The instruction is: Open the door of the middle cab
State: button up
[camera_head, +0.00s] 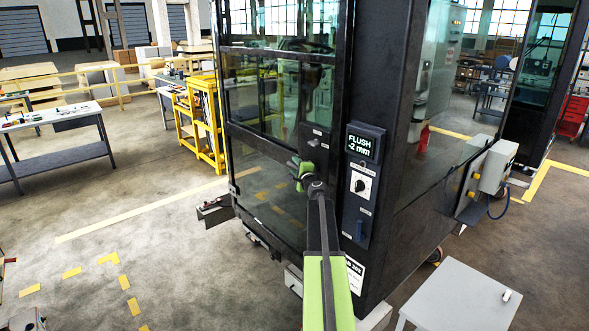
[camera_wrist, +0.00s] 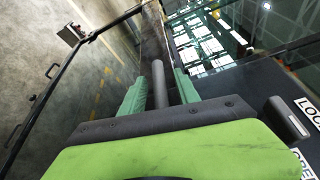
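The dark-framed cab (camera_head: 395,130) stands in the middle of the head view. Its glass door (camera_head: 265,190) faces left and looks shut in its frame. A display (camera_head: 361,147) on the post reads "FLUSH -2 mm". My gripper (camera_head: 301,172) is at the door's right edge, at handle height, and its arm covers part of the post. In the wrist view, its two teal fingers (camera_wrist: 159,92) stand apart on either side of a grey round bar (camera_wrist: 159,84), with gaps showing. Whether the bar is the door handle I cannot tell; the handle is largely hidden in the head view.
A round switch (camera_head: 360,186) and a blue part (camera_head: 359,230) sit below the display. A grey table (camera_head: 462,295) stands at the lower right. A yellow rack (camera_head: 205,120) and a workbench (camera_head: 60,120) stand left. The floor left of the door is largely clear.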

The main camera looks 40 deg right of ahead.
jog(key=shift+w, duration=0.1)
grip_shut()
dwell(1.3)
